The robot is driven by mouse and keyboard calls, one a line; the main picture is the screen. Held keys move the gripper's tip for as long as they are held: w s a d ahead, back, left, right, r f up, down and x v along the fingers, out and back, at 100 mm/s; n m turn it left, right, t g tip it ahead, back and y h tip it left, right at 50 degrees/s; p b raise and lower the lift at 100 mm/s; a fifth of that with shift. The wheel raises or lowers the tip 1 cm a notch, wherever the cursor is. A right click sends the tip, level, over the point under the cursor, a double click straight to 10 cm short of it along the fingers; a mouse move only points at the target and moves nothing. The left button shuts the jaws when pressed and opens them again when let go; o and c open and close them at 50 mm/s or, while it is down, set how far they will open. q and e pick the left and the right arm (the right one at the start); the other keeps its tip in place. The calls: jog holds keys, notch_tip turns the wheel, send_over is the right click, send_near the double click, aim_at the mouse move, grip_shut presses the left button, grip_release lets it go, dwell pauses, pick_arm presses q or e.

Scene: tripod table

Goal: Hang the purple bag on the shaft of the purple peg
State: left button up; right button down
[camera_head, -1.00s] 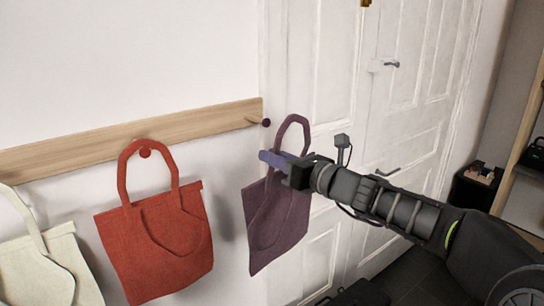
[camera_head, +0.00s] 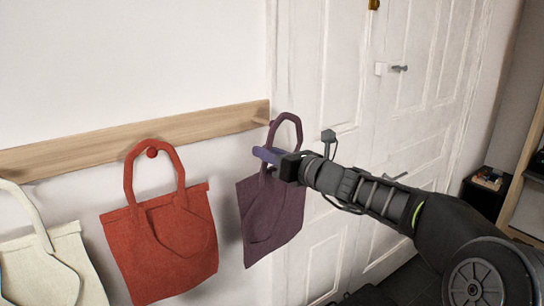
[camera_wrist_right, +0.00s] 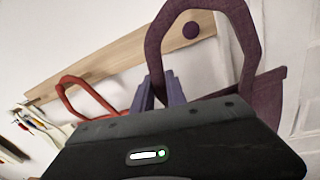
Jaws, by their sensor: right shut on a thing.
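The purple bag (camera_head: 270,217) hangs from my right gripper (camera_head: 266,156), in front of the wall by the door. The gripper's blue fingers are shut on one side of its handle strap, below the top of the loop. The bag also shows in the right wrist view (camera_wrist_right: 270,97), with the strap between my fingers (camera_wrist_right: 160,88). The purple peg (camera_wrist_right: 190,31) shows there inside the handle loop. In the head view the peg's pale shaft (camera_head: 260,121) ends by the loop's upper left side. I cannot tell whether the peg passes through the loop or lies behind it. My left gripper is not in view.
A wooden rail (camera_head: 140,136) runs along the wall. A red bag (camera_head: 165,245) hangs on a red peg (camera_head: 152,152) to the left. A cream bag (camera_head: 45,270) hangs further left. A white door (camera_head: 345,90) stands to the right.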

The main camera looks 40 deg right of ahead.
jog(key=w+f+b, duration=0.1)
jog(key=w+f, duration=0.1)
jog(key=w, duration=0.5)
jog(key=shift+w, duration=0.15)
dwell(0.4)
jog(key=shift+d, duration=0.1)
dwell(0.5)
